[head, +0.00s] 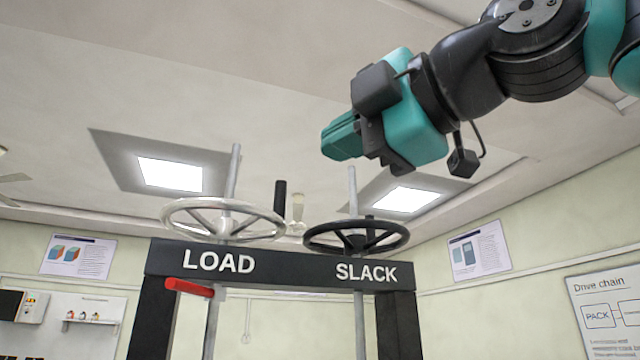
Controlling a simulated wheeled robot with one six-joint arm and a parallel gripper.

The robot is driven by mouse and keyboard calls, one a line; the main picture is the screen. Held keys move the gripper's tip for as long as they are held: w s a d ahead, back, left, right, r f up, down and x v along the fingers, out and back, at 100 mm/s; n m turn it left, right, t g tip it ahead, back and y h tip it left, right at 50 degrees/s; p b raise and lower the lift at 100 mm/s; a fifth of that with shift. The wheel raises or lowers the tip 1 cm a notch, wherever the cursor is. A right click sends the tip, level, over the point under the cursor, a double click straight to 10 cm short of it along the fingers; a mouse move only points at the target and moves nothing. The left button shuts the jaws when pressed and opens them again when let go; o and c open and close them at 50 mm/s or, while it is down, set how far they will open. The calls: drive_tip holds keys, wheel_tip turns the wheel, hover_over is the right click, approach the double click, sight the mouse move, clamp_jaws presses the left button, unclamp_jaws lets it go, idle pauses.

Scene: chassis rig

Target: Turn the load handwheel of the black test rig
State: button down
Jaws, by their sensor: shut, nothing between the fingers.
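The black test rig (275,263) stands at the lower middle of the head view, with a crossbeam lettered LOAD and SLACK. The load handwheel (180,205) is a silvery spoked wheel lying flat above the LOAD lettering, on an upright metal screw, with a dark upright handle at its right rear. A black handwheel (322,247) sits above SLACK on a second screw. My gripper (342,140) is shut and empty, up and to the right of the load handwheel in the picture, apart from both wheels. Its fingers point left.
A red lever (189,288) sticks out at the beam's front below LOAD. The SLACK screw (352,185) rises close below my gripper in the picture. Wall posters (479,250), a shelf board (85,322) and ceiling lights are farther back. Open air shows left of my gripper.

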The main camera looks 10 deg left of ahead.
sight(284, 197)
drive_tip(key=w+a+p, duration=0.7)
drive_tip(key=w+a, duration=0.1)
drive_tip(key=w, duration=0.1)
drive_tip(key=shift+a, duration=0.25)
drive_tip(key=shift+w, duration=0.1)
drive_tip(key=shift+w, duration=1.05)
drive_tip(key=shift+s, duration=0.1)
